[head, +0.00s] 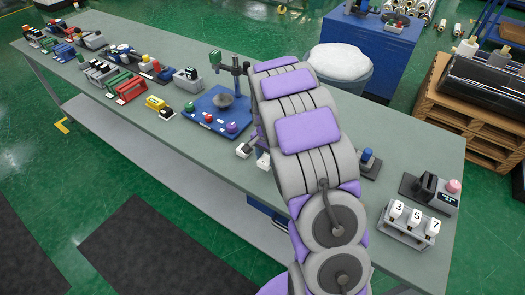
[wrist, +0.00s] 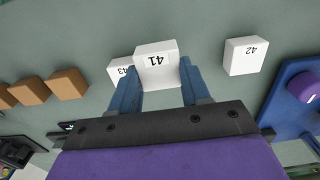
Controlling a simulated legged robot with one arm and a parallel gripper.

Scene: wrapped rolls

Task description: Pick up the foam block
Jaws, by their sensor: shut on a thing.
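My gripper (wrist: 158,80) has its two blue fingers on either side of a white block labelled 41 (wrist: 157,58), shut on it. This block looks like the foam block, though its material cannot be told for sure. A second white block labelled 43 (wrist: 118,70) is partly hidden behind it and the left finger. A third white block labelled 42 (wrist: 245,56) stands apart to the right. Whether the held block touches the table is unclear.
The long grey table (head: 300,235) has a blue fixture board (head: 205,105) beside my arm. In the wrist view, brown blocks (wrist: 67,84) lie left of the gripper. A numbered rack (head: 405,222) stands at the table's right end. A bin with white contents (head: 338,63) stands behind.

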